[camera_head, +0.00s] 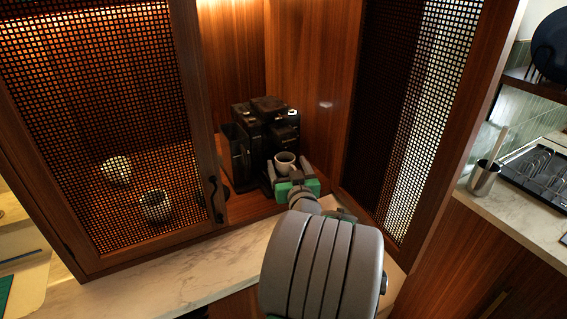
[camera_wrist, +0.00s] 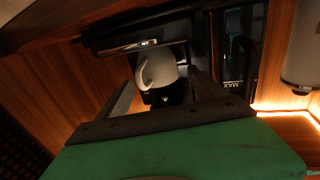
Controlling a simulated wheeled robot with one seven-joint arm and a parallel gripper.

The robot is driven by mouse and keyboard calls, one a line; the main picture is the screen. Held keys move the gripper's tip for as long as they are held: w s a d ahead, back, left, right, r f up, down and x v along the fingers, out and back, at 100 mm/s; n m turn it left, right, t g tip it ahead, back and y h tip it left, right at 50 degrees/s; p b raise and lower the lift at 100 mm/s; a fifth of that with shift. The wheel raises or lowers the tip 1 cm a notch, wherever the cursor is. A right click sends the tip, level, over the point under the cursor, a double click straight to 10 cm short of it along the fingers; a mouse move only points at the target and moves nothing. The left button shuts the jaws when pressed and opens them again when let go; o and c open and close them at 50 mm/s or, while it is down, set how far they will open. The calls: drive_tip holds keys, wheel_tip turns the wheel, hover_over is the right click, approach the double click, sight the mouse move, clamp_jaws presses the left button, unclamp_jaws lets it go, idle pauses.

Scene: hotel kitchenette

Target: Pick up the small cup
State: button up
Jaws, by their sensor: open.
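The small cup (camera_head: 285,161) is white and stands upright at the front of a black coffee machine (camera_head: 264,116) in the head view. Whether a finger touches the cup cannot be told.
A mesh cabinet door (camera_head: 110,120) stands on the left, with two cups dimly visible behind it. Another mesh door (camera_head: 415,110) is on the right. A marble counter (camera_head: 190,275) runs in front. In the wrist view, a pale cylindrical object (camera_wrist: 302,50) is at upper right.

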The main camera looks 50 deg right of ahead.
sight(288, 164)
drive_tip(key=x, duration=0.3)
drive_tip(key=shift+w+d+p, duration=0.2)
drive_tip(key=shift+d+p, duration=0.05)
drive_tip(key=shift+p, duration=0.15)
drive_tip(key=shift+a, duration=0.1)
drive_tip(key=c, duration=1.5)
drive_tip(key=shift+r, duration=0.1)
drive_tip(key=shift+c, duration=0.2)
drive_tip(key=shift+r+p, duration=0.65)
drive_tip(key=shift+r, duration=0.95)
drive_tip(key=s+a+p, duration=0.1)
drive_tip(key=s+a, duration=0.3)
drive_tip(key=a, duration=0.4)
drive_tip(key=s+a+p, duration=0.2)
drive_tip(key=s+a, duration=0.2)
drive_tip(key=a, duration=0.4)
drive_tip(key=shift+s, duration=0.15)
